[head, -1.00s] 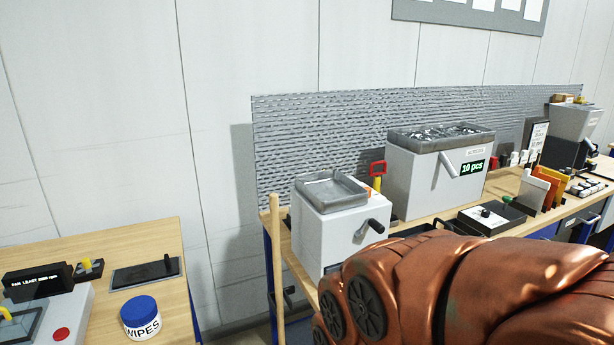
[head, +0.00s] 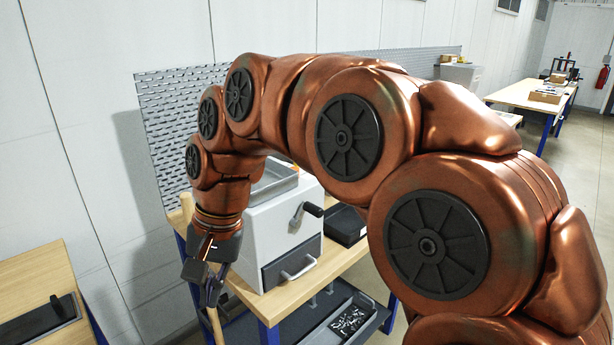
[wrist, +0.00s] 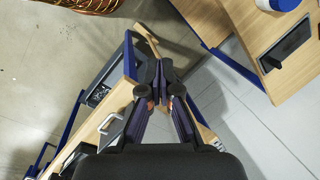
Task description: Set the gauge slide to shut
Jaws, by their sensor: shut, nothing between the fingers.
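My gripper (head: 208,290) hangs down at the left end of the bench, beside the grey-white machine. In the wrist view its fingertips (wrist: 160,72) are together with nothing held. A dark flat plate with a raised black handle (head: 42,322) lies on the wooden table at the lower left and is cut off by the frame edge. The plate also shows at the upper right of the wrist view (wrist: 294,42), well apart from my gripper. It may be the gauge slide, but I see no readable label, and I cannot tell its setting.
The machine (head: 285,225) has a tray on top, a crank and a drawer. A wooden pole (head: 216,328) stands close to my fingers at the bench end (head: 250,297). A drawer of small parts (head: 350,322) is below. A gap of floor separates bench and table (head: 30,272).

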